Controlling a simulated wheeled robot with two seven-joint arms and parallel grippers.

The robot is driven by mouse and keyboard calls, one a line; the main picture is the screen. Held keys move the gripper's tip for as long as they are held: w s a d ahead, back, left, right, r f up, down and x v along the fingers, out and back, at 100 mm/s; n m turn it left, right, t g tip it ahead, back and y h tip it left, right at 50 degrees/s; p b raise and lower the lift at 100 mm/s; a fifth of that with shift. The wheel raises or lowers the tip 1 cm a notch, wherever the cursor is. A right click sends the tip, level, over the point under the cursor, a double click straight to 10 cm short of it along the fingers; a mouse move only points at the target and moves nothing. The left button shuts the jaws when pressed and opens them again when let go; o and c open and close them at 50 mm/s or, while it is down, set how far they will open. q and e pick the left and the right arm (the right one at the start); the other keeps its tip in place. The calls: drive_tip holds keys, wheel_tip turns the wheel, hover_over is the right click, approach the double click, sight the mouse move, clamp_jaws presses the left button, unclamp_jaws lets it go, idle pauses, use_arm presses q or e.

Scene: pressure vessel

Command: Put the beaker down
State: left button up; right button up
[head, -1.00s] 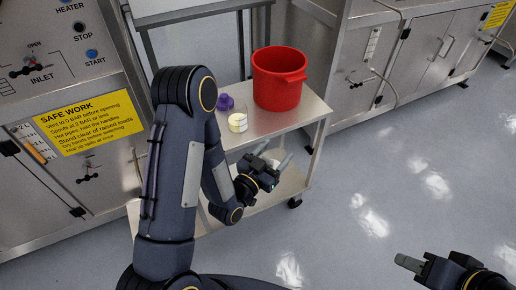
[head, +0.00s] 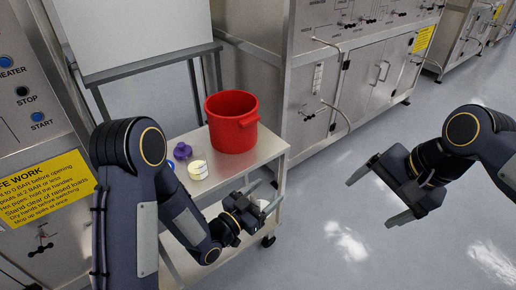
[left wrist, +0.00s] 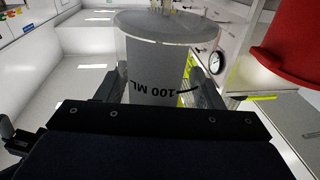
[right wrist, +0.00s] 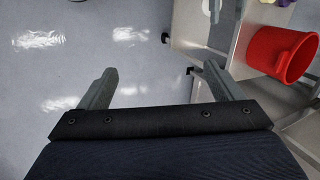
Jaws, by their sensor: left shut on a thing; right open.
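In the left wrist view the beaker (left wrist: 155,68) is a grey-white translucent cup marked "100 ML", between the fingers of my left gripper (left wrist: 153,90). My left gripper (head: 262,200) is shut on it. In the head view the gripper is at the front edge of the steel cart (head: 272,150), and only a small pale part of the beaker (head: 264,204) shows there. My right gripper (head: 377,194) is open and empty over the floor, to the right of the cart. It also shows in the right wrist view (right wrist: 165,88).
A red bucket (head: 232,124) stands on the cart's top at the back right. A purple object (head: 182,151) and a white-and-yellow jar (head: 197,170) stand left of it. The cart has a lower shelf (head: 190,238). Steel cabinets line the back; open floor lies at right.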

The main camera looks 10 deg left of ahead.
drive_tip(key=w+a+r+m+g, duration=0.1)
drive_tip(key=w+a+m, duration=0.1)
drive_tip(key=w+a, duration=0.35)
drive_tip(key=m+g+h, duration=0.1)
drive_tip(key=m+h, duration=0.3)
drive_tip(key=m, duration=0.2)
hover_over(258, 184)
drive_tip(key=s, duration=0.3)
drive_tip(key=f, duration=1.3)
drive_tip(key=shift+d, duration=0.2)
drive_tip(key=shift+c, duration=0.4)
drive_tip(key=shift+m, duration=0.3)
drive_tip(key=c, duration=0.9)
use_arm(q)
drive_tip(key=o, duration=1.6)
use_arm(e)
drive_tip(key=shift+c, duration=0.5)
